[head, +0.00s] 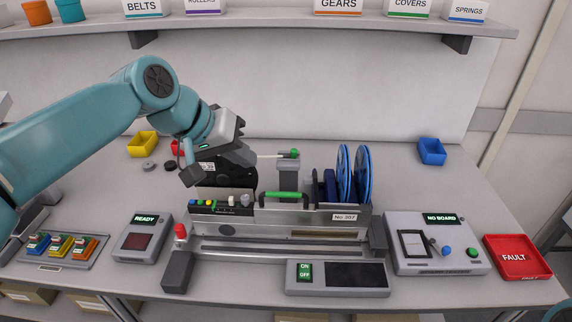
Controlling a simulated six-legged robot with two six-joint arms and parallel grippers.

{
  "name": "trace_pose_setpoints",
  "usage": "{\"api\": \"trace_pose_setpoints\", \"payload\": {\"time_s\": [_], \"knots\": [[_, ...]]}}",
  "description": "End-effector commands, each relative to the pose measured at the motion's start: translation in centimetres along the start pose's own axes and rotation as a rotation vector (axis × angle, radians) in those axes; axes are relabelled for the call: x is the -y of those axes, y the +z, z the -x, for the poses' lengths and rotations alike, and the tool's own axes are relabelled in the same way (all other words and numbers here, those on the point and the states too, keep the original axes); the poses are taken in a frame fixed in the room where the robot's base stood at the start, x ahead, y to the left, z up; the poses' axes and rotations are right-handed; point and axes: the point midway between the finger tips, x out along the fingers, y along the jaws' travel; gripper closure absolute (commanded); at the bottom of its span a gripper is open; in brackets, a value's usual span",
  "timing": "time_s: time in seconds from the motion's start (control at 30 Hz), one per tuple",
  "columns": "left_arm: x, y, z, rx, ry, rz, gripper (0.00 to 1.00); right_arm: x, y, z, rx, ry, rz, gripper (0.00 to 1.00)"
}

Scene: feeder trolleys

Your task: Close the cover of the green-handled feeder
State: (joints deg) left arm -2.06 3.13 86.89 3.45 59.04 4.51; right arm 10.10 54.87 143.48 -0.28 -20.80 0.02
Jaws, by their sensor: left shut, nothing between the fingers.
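The green-handled feeder (300,219) sits on the bench in the middle of the head view. Its green handle (285,195) runs along the top, and a label reading No 307 is on its right side. Behind the handle stands a grey post (289,180). A pale rod with a green knob (295,153) reaches level over it from the left. Two blue reels (353,173) stand upright at the feeder's right rear. My left gripper (191,174) is shut and empty, above the feeder's left end. It partly hides a black rounded part there. I cannot make out the cover clearly. My right gripper is out of view.
An ON/OFF panel (338,278) lies in front. A NO BOARD box (435,243) and a red FAULT tray (517,257) are right. Yellow (143,144) and blue (431,151) bins sit behind. A shelf runs above.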

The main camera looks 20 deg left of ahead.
Motion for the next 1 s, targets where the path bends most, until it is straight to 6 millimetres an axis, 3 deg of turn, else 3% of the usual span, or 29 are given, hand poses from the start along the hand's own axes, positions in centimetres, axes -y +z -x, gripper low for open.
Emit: {"api": "trace_pose_setpoints", "payload": {"time_s": [0.17, 0.53, 0.7, 1.0], "knots": [[0.0, 0.5, -2.2, 0.006, 0.000, 0.000, 1.00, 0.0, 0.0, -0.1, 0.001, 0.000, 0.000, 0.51], [0.0, 0.6, -10.0, 0.006, -0.001, 0.000, 1.00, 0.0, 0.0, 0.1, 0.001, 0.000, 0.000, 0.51], [-2.8, 0.3, -10.6, 0.003, 0.001, -0.003, 1.00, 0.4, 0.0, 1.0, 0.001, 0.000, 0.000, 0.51], [-3.8, 0.0, -11.3, 0.000, 0.000, 0.000, 1.00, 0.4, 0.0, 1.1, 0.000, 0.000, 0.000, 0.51]]}}
